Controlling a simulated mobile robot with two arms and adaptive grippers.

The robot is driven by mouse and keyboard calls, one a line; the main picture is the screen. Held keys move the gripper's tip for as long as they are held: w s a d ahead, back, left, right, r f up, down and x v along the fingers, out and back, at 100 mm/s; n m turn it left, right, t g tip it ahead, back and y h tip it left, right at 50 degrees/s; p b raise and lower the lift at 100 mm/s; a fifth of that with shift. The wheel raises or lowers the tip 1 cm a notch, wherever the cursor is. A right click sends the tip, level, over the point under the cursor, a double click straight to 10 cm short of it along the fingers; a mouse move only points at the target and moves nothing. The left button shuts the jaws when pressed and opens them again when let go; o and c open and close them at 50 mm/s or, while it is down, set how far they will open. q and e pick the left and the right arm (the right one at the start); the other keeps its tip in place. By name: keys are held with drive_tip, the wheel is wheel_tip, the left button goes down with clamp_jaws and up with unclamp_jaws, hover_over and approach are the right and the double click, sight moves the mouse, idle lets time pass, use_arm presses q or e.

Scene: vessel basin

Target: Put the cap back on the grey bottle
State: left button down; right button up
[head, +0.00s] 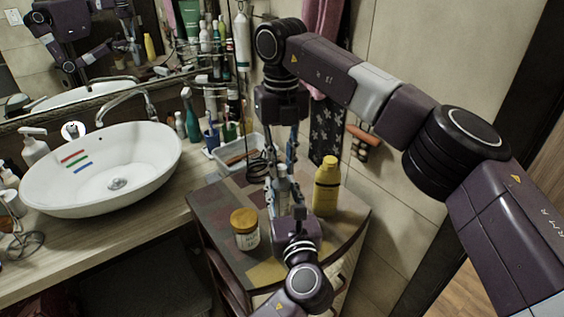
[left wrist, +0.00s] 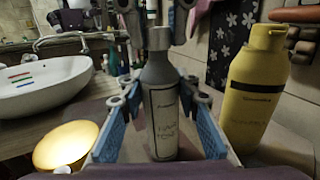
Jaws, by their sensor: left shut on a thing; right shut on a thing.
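The grey bottle (left wrist: 162,105) stands upright between the blue pads of my left gripper (head: 283,199), which is shut on it. It is partly hidden by the fingers in the head view (head: 283,186). It has a white label. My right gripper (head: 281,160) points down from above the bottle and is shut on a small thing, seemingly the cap. In the left wrist view its fingers flank a light grey piece (left wrist: 159,38) at the bottle's top. I cannot tell whether this piece is the cap or the neck, or whether the cap touches the bottle.
A yellow bottle (head: 326,187) stands close on the right of the small table (head: 215,205). A jar with a golden lid (head: 244,220) stands on the left. A white basin (head: 110,165) and a clear tray (head: 232,158) are beyond. The wall is close on the right.

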drive_tip(key=m, duration=0.6)
drive_tip(key=shift+a+m, duration=0.1)
drive_tip(key=shift+m, duration=0.3)
drive_tip(key=m, duration=0.6)
drive_tip(key=shift+m, duration=0.3)
drive_tip(key=m, duration=0.6)
drive_tip(key=shift+w+a+m, duration=0.1)
drive_tip(key=shift+w+m, duration=0.05)
drive_tip(key=shift+m, duration=0.25)
drive_tip(key=m, duration=0.6)
drive_tip(key=shift+w, duration=0.1)
drive_tip(key=o, duration=0.7)
drive_tip(key=shift+c, duration=0.2)
